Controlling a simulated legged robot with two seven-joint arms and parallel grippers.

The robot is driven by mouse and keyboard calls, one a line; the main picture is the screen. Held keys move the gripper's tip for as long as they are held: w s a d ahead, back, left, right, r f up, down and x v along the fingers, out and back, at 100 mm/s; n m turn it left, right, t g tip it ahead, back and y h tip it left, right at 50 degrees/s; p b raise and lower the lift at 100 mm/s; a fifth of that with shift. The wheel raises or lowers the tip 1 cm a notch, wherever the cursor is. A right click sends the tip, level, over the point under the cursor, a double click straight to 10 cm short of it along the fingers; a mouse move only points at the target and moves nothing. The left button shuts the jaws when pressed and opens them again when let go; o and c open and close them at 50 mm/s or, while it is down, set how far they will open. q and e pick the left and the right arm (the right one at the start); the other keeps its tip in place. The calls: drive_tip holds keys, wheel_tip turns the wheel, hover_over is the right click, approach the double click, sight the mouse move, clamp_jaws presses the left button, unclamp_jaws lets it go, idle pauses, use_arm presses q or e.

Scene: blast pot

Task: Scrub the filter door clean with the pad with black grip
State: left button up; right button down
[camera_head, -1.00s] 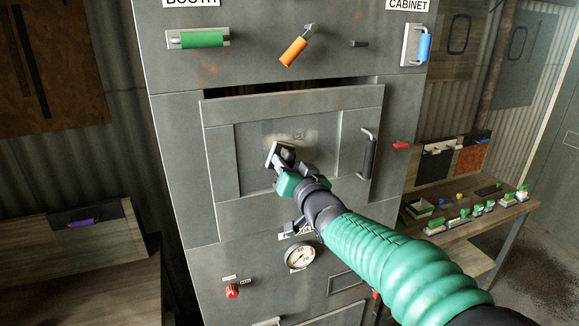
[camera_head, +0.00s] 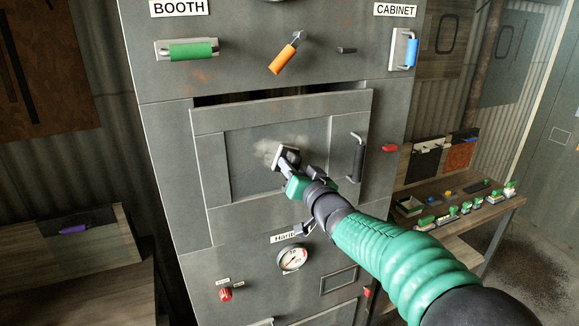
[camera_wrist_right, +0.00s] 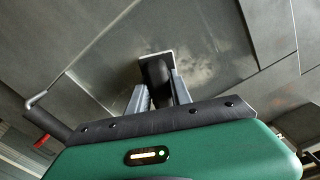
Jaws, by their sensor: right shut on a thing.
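The filter door (camera_head: 240,180) is a grey framed panel on the cabinet front, with a dark handle (camera_head: 357,158) at its right side. A pale smudge (camera_head: 284,145) shows on its recessed middle; it also shows in the right wrist view (camera_wrist_right: 200,72). My right gripper (camera_head: 290,166) is shut on the pad with black grip (camera_head: 287,156). The pad lies against or very close to the panel, beside and over the smudge. In the right wrist view the black grip (camera_wrist_right: 156,80) sits between the fingers, with the pad's light edge beyond it. My left gripper is not in view.
A dark gap runs along the door's top edge. An orange lever (camera_head: 284,57), a green handle (camera_head: 190,51) and a gauge (camera_head: 292,258) are on the cabinet. A side table (camera_head: 450,215) at right holds several green-handled items. A wooden bench (camera_head: 90,270) stands left.

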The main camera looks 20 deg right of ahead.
drive_tip(key=shift+d+r+p, duration=0.3)
drive_tip(key=shift+d+p, duration=0.25)
drive_tip(key=shift+d, duration=0.45)
drive_tip(key=shift+d+f, duration=0.1)
drive_tip(key=shift+f, duration=0.1)
drive_tip(key=shift+d, duration=0.15)
drive_tip(key=shift+w+d, duration=0.1)
drive_tip(key=shift+d, duration=0.4)
drive_tip(key=shift+a+f, duration=0.1)
drive_tip(key=shift+a, duration=0.15)
